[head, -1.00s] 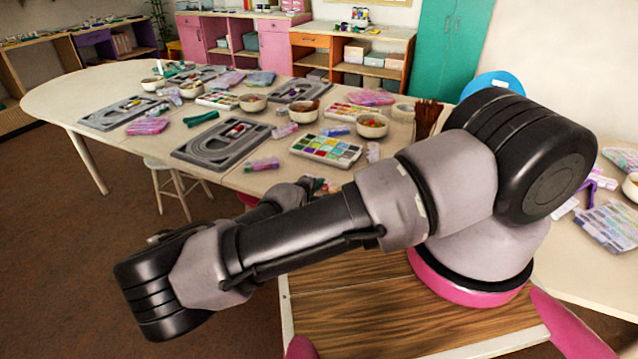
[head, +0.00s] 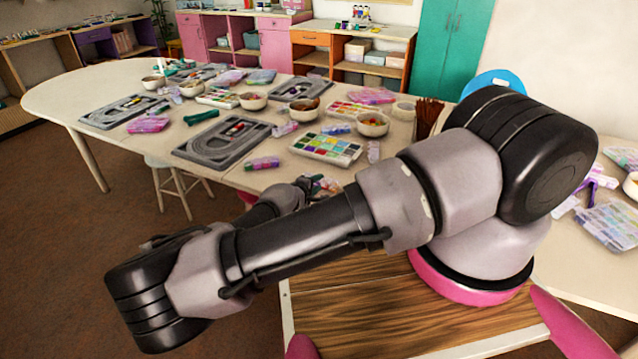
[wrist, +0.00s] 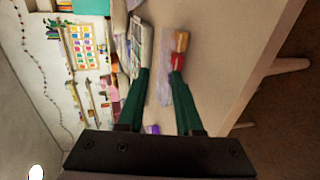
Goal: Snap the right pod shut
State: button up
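A small translucent lavender pod with red and orange parts (wrist: 179,62) lies on the table in the wrist view, near the table's front edge. I cannot tell which pod is the right one, or whether a lid is open. My gripper (wrist: 160,73) has two green fingers spread apart with nothing held between them. Its right finger overlaps the pod in the picture; contact cannot be told. In the head view my arm mostly hides the gripper.
A bead box with coloured compartments (head: 326,148) lies to the pod's right. A grey bead board (head: 190,151) lies behind it, with bowls such as this one (head: 372,125) further back. A cup of brown sticks (head: 428,117) stands near my arm. The table's front edge is close.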

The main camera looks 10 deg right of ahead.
jog(key=v, duration=0.9)
